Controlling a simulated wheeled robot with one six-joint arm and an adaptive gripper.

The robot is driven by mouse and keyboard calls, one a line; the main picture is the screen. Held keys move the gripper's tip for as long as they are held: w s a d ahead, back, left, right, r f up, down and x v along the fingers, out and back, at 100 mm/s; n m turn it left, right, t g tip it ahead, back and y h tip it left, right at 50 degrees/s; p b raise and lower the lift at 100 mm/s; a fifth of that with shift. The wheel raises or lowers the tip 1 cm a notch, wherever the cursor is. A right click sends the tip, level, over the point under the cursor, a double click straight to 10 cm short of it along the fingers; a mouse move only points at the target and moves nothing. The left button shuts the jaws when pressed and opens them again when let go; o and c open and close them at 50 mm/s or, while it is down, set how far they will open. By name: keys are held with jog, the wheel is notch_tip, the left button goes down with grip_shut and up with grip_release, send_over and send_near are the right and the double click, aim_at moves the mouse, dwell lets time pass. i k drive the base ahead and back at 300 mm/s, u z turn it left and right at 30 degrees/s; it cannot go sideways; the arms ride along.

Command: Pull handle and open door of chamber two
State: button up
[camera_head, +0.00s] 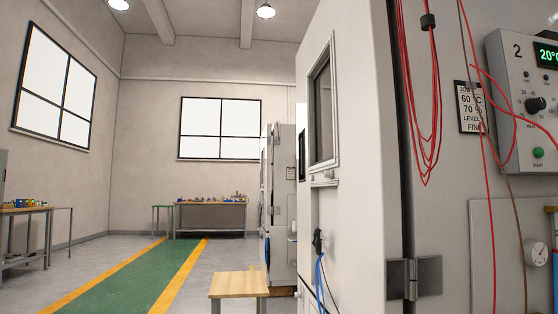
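Chamber two stands close on the right, with its control panel (522,105) marked "2" and showing a green 20° reading. A tall off-white door-like panel (365,150) with a small framed window (322,105) stands left of it and recedes from me. A metal hinge (415,279) sits low beside a dark vertical gap between this panel and the control side. I cannot tell whether the door is open or shut. No door handle is clearly recognisable. My gripper is not in view.
Red wires (428,110) hang over the chamber's right side; blue cables (320,275) hang at the lower panel. A wooden-topped stool or table (238,285) stands close at bottom centre. Another cabinet (283,200) is behind. A green walkway (140,280) with yellow edges is clear at left.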

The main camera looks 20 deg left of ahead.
aim_at(351, 253)
jog(key=u, duration=0.9)
jog(key=i, duration=0.9)
jog(key=u, duration=1)
jog(key=i, duration=1.45)
jog(key=z, duration=0.8)
jog(key=i, duration=0.95)
jog(key=z, duration=0.8)
